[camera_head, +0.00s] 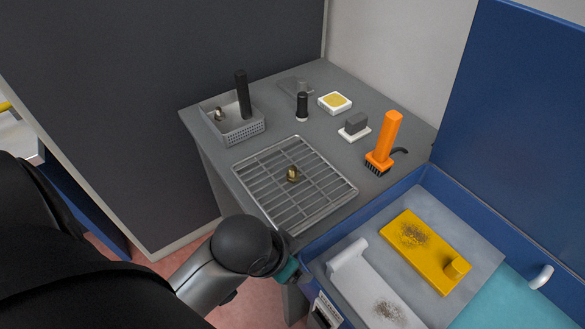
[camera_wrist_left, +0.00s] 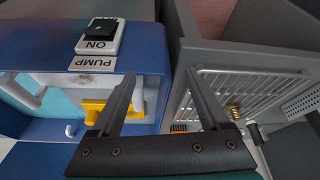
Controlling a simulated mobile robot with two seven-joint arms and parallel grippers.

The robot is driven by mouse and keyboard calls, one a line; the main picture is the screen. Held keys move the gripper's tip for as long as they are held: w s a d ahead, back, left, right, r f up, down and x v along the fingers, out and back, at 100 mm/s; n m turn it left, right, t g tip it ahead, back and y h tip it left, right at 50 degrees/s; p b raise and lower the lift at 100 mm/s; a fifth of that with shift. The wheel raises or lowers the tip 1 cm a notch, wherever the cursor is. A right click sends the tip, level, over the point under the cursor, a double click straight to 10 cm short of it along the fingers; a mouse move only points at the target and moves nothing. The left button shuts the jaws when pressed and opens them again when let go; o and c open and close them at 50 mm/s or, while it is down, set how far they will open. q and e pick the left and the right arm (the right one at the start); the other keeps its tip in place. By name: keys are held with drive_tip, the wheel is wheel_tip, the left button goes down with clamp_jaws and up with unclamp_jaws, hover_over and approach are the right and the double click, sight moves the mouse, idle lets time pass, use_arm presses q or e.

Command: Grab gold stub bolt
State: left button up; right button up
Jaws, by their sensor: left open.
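The gold stub bolt (camera_head: 293,175) stands on the wire rack (camera_head: 318,209) on the grey bench, close to the rack's middle. It also shows in the left wrist view (camera_wrist_left: 234,112), small, to the right of the right finger. My left gripper (camera_wrist_left: 158,78) is open, with nothing between its fingers. In the head view my left arm comes in from the left and ends low in front of the bench, by the blue washer's corner; its fingers are hidden there. The bolt is apart from the gripper. My right gripper is not in view.
A perforated metal basket (camera_head: 243,134) with a small fitting stands behind the rack. An orange-handled brush (camera_head: 388,142), a sponge tray (camera_head: 335,102) and a grey block (camera_head: 356,124) stand to the right. The blue washer (camera_head: 430,179) with its raised lid holds a dirty yellow part (camera_head: 428,246).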

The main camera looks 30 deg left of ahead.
use_arm(q)
drive_tip(key=shift+m+t+h, duration=0.3)
drive_tip(key=shift+m, duration=0.2)
drive_tip(key=w, duration=0.2)
drive_tip(key=w+r, duration=0.1)
drive_tip(key=w, duration=0.1)
drive_tip(key=w+r, duration=0.1)
drive_tip(key=w, duration=0.1)
drive_tip(key=shift+d+r, duration=0.15)
drive_tip(key=w+a+r, duration=0.2)
drive_tip(key=w, duration=0.2)
drive_tip(key=n+y, duration=0.2)
drive_tip(key=n, duration=0.2)
approach(290, 172)
drive_tip(key=x, duration=0.1)
drive_tip(key=b+x, duration=0.1)
drive_tip(key=x, duration=0.1)
drive_tip(key=b+x, duration=0.1)
drive_tip(key=x, duration=0.1)
drive_tip(key=shift+w+d, duration=0.1)
drive_tip(key=shift+d, duration=0.2)
drive_tip(key=shift+a+b+x, duration=0.1)
drive_tip(key=shift+b+x, duration=0.4)
drive_tip(key=shift+x, duration=0.8)
drive_tip(key=shift+a+b+x, duration=0.15)
drive_tip(key=shift+b+x, duration=0.35)
drive_tip(key=shift+x, duration=0.75)
clamp_jaws()
